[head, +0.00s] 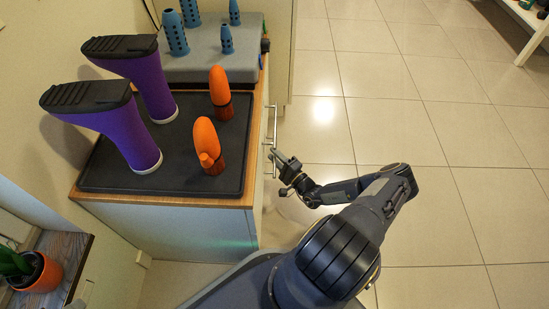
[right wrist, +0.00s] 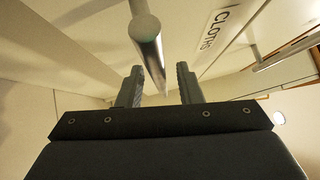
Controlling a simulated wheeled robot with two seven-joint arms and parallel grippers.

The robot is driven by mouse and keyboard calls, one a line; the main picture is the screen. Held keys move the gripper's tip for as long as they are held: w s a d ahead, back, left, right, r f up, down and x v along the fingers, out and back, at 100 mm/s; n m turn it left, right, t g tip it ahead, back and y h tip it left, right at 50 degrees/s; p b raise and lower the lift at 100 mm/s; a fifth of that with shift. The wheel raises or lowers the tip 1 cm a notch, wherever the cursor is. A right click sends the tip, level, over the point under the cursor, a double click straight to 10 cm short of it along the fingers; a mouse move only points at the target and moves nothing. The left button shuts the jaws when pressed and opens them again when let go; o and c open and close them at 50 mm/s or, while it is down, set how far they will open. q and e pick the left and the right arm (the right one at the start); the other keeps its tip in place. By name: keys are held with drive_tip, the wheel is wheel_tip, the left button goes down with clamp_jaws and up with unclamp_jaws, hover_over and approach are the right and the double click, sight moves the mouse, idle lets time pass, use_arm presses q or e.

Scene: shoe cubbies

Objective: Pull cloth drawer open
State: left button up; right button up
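The cloth drawer front (right wrist: 222,68) shows in the right wrist view with a "CLOTHS" label (right wrist: 215,30). A metal bar handle (right wrist: 149,45) stands out from the front. In the head view a handle (head: 275,125) shows on the cabinet's right side. My right gripper (head: 279,160) is beside that side, close to the handles. In the right wrist view its two fingers (right wrist: 159,80) are apart, with the bar running between them. I cannot tell whether either finger touches the bar. My left gripper is not in view.
Purple boots (head: 122,120) and orange shoe-like items (head: 207,140) stand on a black mat (head: 185,178) on the cabinet top. A grey box (head: 205,65) with blue items is behind. A second handle (right wrist: 288,52) is at right. The tiled floor (head: 440,120) to the right is clear.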

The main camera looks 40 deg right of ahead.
drive_tip(key=shift+w, duration=0.15)
clamp_jaws()
idle(0.4)
